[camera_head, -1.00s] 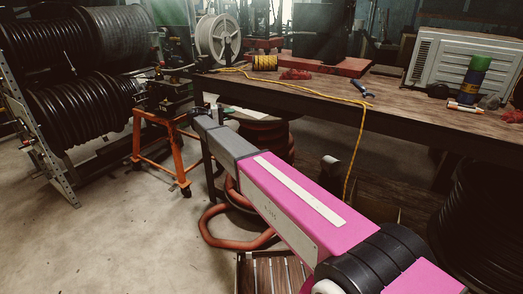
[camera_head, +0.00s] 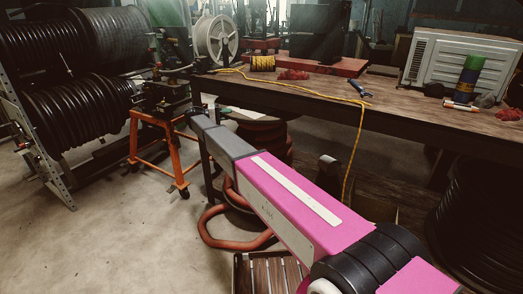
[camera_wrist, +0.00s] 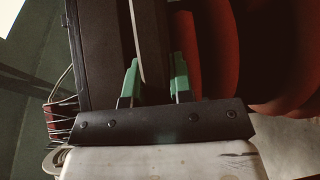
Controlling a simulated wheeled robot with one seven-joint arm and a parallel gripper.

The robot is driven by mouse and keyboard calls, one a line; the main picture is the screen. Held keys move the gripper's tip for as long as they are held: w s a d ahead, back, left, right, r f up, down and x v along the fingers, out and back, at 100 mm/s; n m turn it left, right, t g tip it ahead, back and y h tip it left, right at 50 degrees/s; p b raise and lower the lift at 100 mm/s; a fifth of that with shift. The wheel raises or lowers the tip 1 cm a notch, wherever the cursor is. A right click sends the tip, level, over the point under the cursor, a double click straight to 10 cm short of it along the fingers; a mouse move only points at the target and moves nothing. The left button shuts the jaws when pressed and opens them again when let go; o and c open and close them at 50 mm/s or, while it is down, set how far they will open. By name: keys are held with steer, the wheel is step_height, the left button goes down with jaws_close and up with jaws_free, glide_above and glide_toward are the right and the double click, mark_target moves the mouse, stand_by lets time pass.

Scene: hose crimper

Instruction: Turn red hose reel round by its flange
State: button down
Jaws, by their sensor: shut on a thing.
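The red hose reel (camera_head: 262,134) stands under the workbench, partly hidden by my arm and the bench. Its thick red hose coils (camera_wrist: 212,55) fill the right of the wrist view. My gripper (camera_wrist: 155,80) has green fingertips, one on each side of a thin upright edge. It is shut on this edge, the reel's dark flange (camera_wrist: 138,45), next to the coils. In the head view my gripper cannot be made out beyond the grey end of my arm.
The workbench (camera_head: 330,98) overhangs the reel, with a yellow cord (camera_head: 361,140) hanging down its front. An orange stand (camera_head: 155,140) is close on the left. A loose loop of red hose (camera_head: 212,228) lies on the floor, with a slatted wooden pallet (camera_head: 268,275) nearby.

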steer(key=c, duration=0.9)
jaws_free()
steer(key=shift+w+d, duration=0.2)
steer(key=shift+d, duration=0.25)
steer(key=shift+s+a, duration=0.15)
steer(key=shift+s, duration=0.1)
